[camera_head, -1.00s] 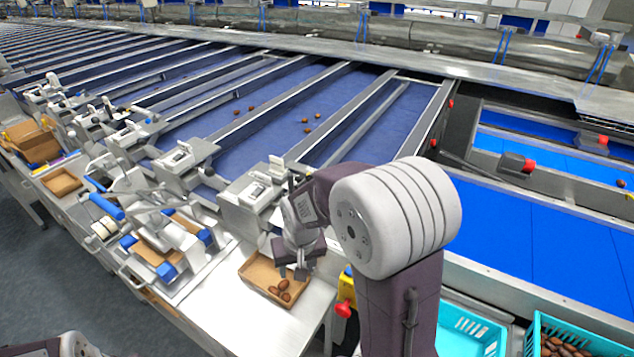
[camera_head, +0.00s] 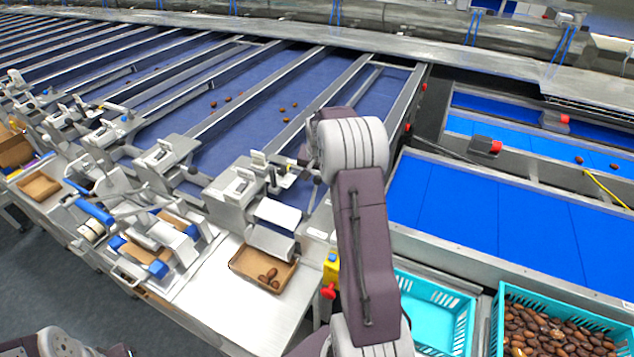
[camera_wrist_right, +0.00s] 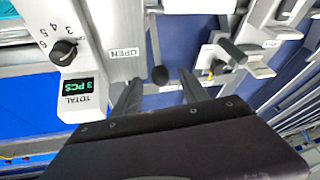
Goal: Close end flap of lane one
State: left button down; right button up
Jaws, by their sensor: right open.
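Lane one's end unit (camera_head: 232,190) stands at the near end of the rightmost blue lane in the head view. A pale plate (camera_head: 278,213) and a curved metal chute lip (camera_head: 268,243) sit at its front, above the tray; I cannot tell which part is the flap or how it stands. In the wrist view, a black knob (camera_wrist_right: 160,76) on a thin stem shows beside an OPEN label (camera_wrist_right: 125,53). My right gripper (camera_wrist_right: 159,84) is open, its fingers on either side of the knob in the picture; contact is unclear. The right arm partly hides it in the head view.
A brown tray (camera_head: 240,268) with a few dates (camera_head: 268,277) lies below the chute. A counter display (camera_wrist_right: 78,98) reads 3 PCS. Turquoise crates (camera_head: 425,285) stand front right, beside a blue belt (camera_head: 480,215). Other lane units stand to the left.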

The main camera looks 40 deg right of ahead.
aim_at(317, 184)
jog(key=p+x, duration=0.2)
jog(key=x, duration=0.4)
jog(key=shift+w+d+f, duration=0.2)
jog(key=shift+d+f, duration=0.05)
jog(key=shift+f, duration=0.05)
jog(key=shift+w+f, duration=0.1)
jog(key=shift+f, duration=0.25)
jog(key=shift+r, duration=0.1)
grip_shut()
dwell(0.6)
